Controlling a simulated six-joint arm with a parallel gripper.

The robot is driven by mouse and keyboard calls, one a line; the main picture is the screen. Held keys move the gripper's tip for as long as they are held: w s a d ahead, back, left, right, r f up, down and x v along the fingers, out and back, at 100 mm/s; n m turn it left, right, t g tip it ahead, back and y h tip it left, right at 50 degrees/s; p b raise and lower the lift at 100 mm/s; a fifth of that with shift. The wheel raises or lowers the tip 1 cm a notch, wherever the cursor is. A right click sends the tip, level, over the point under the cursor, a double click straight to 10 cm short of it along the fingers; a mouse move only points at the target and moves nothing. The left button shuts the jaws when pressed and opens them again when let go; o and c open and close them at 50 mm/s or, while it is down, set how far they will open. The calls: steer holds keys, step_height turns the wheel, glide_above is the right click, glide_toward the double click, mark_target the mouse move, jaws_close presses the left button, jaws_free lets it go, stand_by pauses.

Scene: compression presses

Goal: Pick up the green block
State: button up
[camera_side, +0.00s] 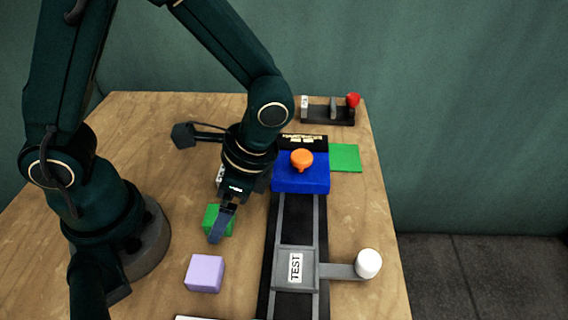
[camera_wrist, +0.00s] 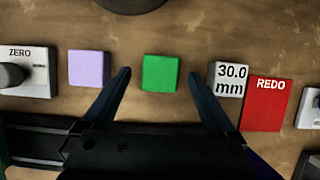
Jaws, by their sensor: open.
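The green block (camera_wrist: 160,73) sits on the wooden table. In the wrist view it lies between the two open fingers of my gripper (camera_wrist: 160,82), with a gap on each side. In the side view the green block (camera_side: 210,217) is partly hidden behind a finger of my gripper (camera_side: 222,222). The gripper points down at it, and the fingers look close to it. I cannot tell the exact height of the fingertips.
A purple block (camera_side: 204,273) sits nearby. A dark rail with a grey TEST slide (camera_side: 296,268) and a blue press (camera_side: 301,178) with an orange knob runs beside it. A 30.0 mm display (camera_wrist: 228,78) and a red REDO panel (camera_wrist: 267,104) are near the right finger.

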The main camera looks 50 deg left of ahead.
steer(key=shift+s+a+f, duration=0.2)
steer(key=shift+f, duration=0.4)
steer(key=c, duration=1.4)
steer(key=shift+r, duration=0.15)
